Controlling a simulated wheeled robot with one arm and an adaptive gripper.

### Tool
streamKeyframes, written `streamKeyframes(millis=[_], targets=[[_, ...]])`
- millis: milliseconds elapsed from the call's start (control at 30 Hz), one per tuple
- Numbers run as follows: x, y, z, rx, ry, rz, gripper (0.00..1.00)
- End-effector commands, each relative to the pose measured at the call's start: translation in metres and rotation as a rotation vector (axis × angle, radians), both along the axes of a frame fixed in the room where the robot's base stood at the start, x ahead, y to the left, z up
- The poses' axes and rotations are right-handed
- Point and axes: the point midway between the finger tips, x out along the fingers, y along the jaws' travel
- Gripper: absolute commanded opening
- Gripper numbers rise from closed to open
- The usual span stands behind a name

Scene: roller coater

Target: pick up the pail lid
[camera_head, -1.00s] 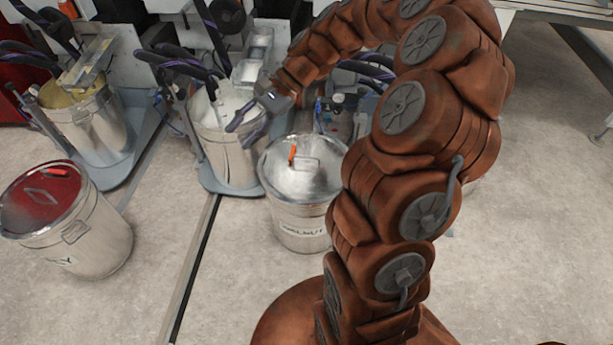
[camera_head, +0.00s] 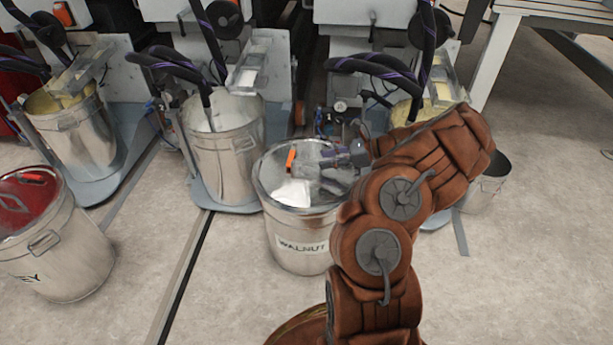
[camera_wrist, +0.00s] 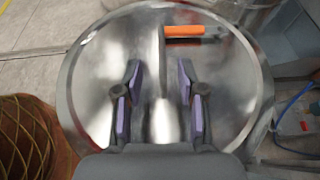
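The pail lid (camera_head: 270,184) is a round, shiny metal cover lying on the pail marked WALNUT (camera_head: 298,247). It fills most of the wrist view (camera_wrist: 90,90). An orange-handled tool (camera_head: 291,158) lies on the lid and also shows near the top of the wrist view (camera_wrist: 185,31). My gripper (camera_head: 332,168) is over the right part of the lid. In the wrist view my gripper (camera_wrist: 158,72) has its two purple-padded fingers apart, with a thin bar, perhaps the lid's handle, between them. Whether the fingers touch anything cannot be told.
Open pails (camera_head: 224,150) and (camera_head: 75,135) stand on machine platforms behind, with dark hoses above. A small bucket (camera_head: 487,188) stands at the right. The front floor is clear.

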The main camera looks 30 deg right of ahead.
Motion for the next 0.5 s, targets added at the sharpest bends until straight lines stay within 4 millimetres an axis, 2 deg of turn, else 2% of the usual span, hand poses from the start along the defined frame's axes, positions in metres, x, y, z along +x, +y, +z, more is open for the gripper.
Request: streamKeyframes(millis=[500], targets=[[0.031,0.03,-0.022,-0.001,-0.001,0.006,0.39]])
